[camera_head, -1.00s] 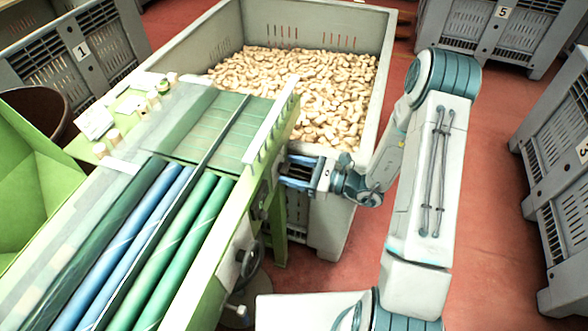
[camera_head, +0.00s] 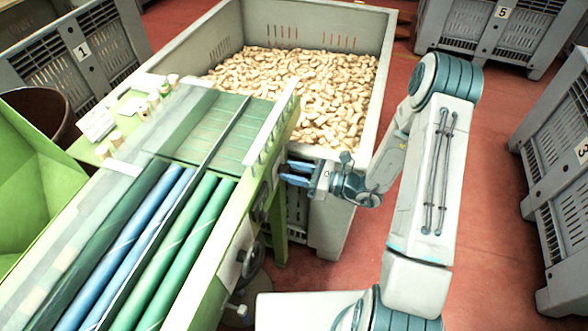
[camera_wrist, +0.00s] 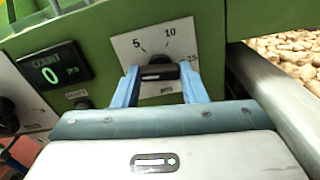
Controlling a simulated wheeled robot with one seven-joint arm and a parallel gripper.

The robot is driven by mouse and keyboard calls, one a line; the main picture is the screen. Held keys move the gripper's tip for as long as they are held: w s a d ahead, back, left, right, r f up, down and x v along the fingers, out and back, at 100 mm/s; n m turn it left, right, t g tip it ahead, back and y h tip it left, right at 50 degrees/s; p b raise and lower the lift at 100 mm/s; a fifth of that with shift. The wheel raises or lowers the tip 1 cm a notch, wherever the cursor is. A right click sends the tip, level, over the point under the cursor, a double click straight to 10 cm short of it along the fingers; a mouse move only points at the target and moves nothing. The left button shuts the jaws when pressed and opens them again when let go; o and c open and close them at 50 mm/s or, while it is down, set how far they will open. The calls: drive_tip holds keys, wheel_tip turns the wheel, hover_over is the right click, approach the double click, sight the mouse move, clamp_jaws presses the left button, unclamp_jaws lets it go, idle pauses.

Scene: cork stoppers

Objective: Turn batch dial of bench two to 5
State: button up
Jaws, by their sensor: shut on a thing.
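The batch dial is a dark knob (camera_wrist: 158,71) on a white plate (camera_wrist: 130,45) set in the green machine side. The plate shows 5 at upper left, 10 at the top and, partly covered, 15 at the right. My gripper (camera_wrist: 157,78) has its two blue fingers on either side of the knob and is shut on it. Where the knob points cannot be told. In the head view my gripper (camera_head: 284,173) reaches the bench's right side, and the dial is hidden there.
A counter display (camera_wrist: 46,67) reading 0 and another dark knob (camera_wrist: 6,112) sit left of the dial. A large grey bin (camera_head: 335,210) full of corks stands just behind and beside my gripper. Red floor (camera_head: 490,200) is open at the right.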

drive_tip(key=m+p, duration=0.3)
drive_tip(key=m, duration=0.3)
drive_tip(key=shift+r+p, duration=0.1)
drive_tip(key=shift+p, duration=0.3)
drive_tip(key=shift+f+m+p, duration=0.2)
drive_tip(key=shift+m+p, duration=0.75)
drive_tip(key=shift+m, duration=1.05)
drive_tip(key=o, duration=1)
drive_tip(key=b+v, duration=0.2)
drive_tip(key=v, duration=1.2)
